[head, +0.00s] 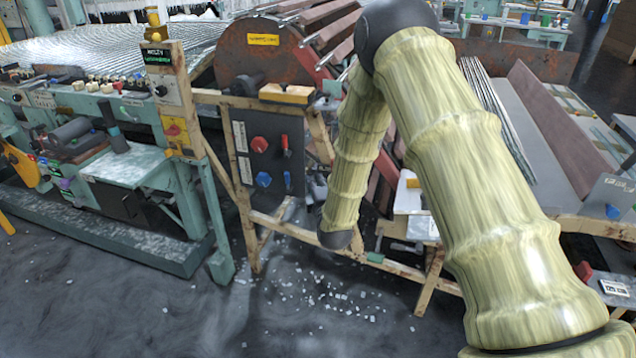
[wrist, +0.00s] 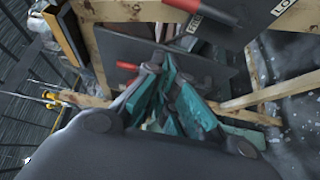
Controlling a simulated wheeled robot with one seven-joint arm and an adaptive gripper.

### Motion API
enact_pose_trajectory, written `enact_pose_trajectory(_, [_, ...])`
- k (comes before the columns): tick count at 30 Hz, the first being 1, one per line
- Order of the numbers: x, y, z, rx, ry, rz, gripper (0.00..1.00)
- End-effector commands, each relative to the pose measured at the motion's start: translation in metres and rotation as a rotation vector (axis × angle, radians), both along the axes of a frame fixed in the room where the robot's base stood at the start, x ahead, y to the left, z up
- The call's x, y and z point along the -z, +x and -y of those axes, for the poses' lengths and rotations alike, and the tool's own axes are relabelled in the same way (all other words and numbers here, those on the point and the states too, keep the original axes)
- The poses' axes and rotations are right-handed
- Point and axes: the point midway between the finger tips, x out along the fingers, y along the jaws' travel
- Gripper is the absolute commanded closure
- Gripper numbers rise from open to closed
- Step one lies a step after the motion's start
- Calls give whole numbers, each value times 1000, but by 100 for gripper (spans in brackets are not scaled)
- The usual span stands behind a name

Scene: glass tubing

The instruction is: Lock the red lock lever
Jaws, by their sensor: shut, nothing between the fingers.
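In the head view a lever with a red handle (head: 286,142) is on a dark panel (head: 268,180) in a wooden frame. My gripper (head: 318,188) is right of the panel, partly hidden by my arm. In the wrist view my gripper (wrist: 160,70) has its teal fingers together, with nothing visible between them. A large red handle (wrist: 208,8) crosses the top edge, beside white labels on a dark plate. A smaller red part (wrist: 127,65) is just left of the fingertips; I cannot tell whether they touch. I cannot tell which red part matches the head-view lever.
A green machine (head: 180,190) stands left. White fragments (head: 325,285) litter the floor. A rusty drum (head: 270,60) is behind.

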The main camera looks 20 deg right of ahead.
Motion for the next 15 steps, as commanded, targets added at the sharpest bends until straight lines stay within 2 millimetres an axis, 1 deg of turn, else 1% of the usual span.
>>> enact_pose_trajectory(1, [0, 9, 1, 1, 2, 0, 100])
enact_pose_trajectory(6, [1, 36, 3, 2, 2, 0, 100])
enact_pose_trajectory(15, [1, 74, 6, 1, 0, -1, 100])
